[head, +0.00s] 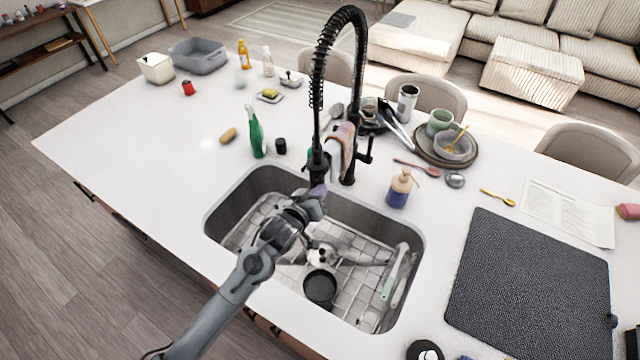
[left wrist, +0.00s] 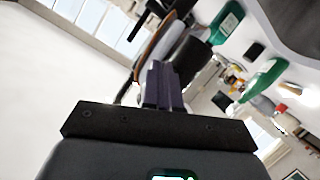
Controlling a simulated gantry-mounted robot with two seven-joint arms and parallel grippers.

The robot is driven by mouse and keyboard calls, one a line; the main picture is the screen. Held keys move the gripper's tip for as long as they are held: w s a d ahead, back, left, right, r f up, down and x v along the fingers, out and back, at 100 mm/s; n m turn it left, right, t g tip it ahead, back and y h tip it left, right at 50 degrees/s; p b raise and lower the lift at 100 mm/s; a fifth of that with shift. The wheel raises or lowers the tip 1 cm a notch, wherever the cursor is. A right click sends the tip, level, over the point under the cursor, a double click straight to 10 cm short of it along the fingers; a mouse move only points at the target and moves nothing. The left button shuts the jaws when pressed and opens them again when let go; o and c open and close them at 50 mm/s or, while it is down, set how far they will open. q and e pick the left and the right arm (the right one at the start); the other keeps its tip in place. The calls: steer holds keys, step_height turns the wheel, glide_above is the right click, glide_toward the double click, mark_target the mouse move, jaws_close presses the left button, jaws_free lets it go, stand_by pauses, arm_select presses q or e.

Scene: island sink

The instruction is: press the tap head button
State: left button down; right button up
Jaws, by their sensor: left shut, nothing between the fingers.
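The tap (head: 322,70) is tall and black with a coiled spring hose, standing behind the sink. Its head (head: 318,168) hangs down over the sink's back edge. I cannot make out the button on it. My left gripper (head: 318,191) is shut and empty, with its purple fingertips just below and in front of the tap head. In the left wrist view the shut fingers (left wrist: 163,84) point up toward a dark cylinder (left wrist: 190,56), which looks like part of the tap. I cannot tell whether they touch it. My right gripper is not in view.
The sink (head: 225,222) holds a rack, a dark cup (head: 320,287) and utensils. A green bottle (head: 256,135) stands left of the tap. A soap dispenser (head: 399,190) stands to its right. A cloth (head: 344,145) hangs by the tap. The left countertop is mostly clear.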

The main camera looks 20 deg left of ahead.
arm_select(q)
steer(key=shift+w+a, duration=0.15)
steer(key=shift+w, duration=0.05)
stand_by(0.4)
steer(key=shift+s, duration=0.15)
steer(key=shift+s+d+p, duration=0.45)
steer(key=shift+p, duration=0.15)
steer(key=shift+s, duration=0.1)
steer(key=s+d+p, duration=0.1)
steer(key=s, duration=0.1)
steer(key=s+d+p, duration=0.1)
steer(key=s+d, duration=0.1)
steer(key=shift+s+d+p, duration=0.3)
steer(key=shift+p, duration=0.05)
stand_by(0.5)
